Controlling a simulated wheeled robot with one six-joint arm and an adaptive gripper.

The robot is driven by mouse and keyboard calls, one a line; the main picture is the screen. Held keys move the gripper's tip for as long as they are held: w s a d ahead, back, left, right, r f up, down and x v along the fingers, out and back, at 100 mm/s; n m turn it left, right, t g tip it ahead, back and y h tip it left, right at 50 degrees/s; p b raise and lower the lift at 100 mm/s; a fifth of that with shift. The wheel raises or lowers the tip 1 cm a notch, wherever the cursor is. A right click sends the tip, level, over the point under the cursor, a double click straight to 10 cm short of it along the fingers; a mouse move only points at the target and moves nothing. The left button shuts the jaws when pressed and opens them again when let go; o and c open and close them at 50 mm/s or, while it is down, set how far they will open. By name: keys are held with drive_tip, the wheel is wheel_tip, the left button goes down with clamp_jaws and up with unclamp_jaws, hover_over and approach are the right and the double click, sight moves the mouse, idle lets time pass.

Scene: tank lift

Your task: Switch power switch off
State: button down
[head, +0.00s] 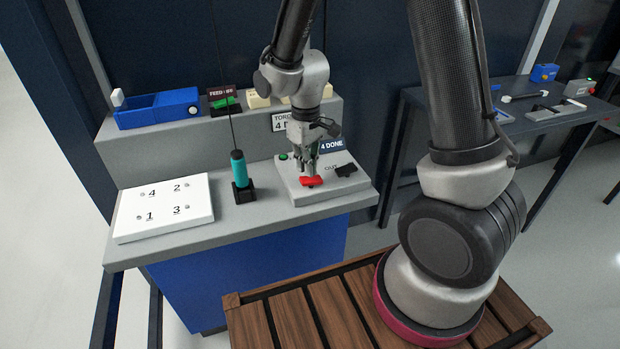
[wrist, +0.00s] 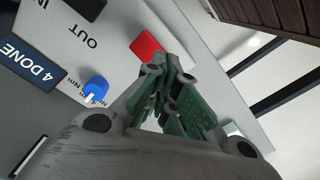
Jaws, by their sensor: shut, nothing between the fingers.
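A pale grey control box (head: 296,191) stands on the right part of the grey bench. On it are a red switch-like part (head: 312,182), a black one (head: 346,171) near the label OUT and a small green light or button (head: 284,157). No label for a power switch is readable. My gripper (head: 311,173) points down, shut and empty, right above the red part; I cannot tell whether it touches. In the wrist view the red part (wrist: 147,47) lies just beyond the fingertips (wrist: 172,68), with a blue knob (wrist: 96,89) to the left.
A white plate with numbered spots (head: 165,207) and a teal tool (head: 239,168) in a black stand are left of the box. A blue bin (head: 158,108) is on the back ledge. A second table (head: 550,112) with small devices stands at right.

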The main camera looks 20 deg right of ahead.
sight(308, 180)
drive_tip(key=shift+f, duration=1.35)
idle(0.4)
drive_tip(key=shift+r, duration=3.55)
drive_tip(key=shift+s+d, duration=0.15)
drive_tip(key=shift+s, duration=0.2)
drive_tip(key=s+d+r+m+t, duration=0.2)
drive_tip(key=s+d+r+m, duration=0.1)
drive_tip(key=s+d+r, duration=0.4)
drive_tip(key=s+d+r+m+t, duration=0.2)
drive_tip(key=s+d+r, duration=0.5)
drive_tip(key=s+r, duration=0.4)
drive_tip(key=shift+s+d+r+m, duration=0.15)
drive_tip(key=shift+d+r+m, duration=0.15)
drive_tip(key=shift+m, duration=0.2)
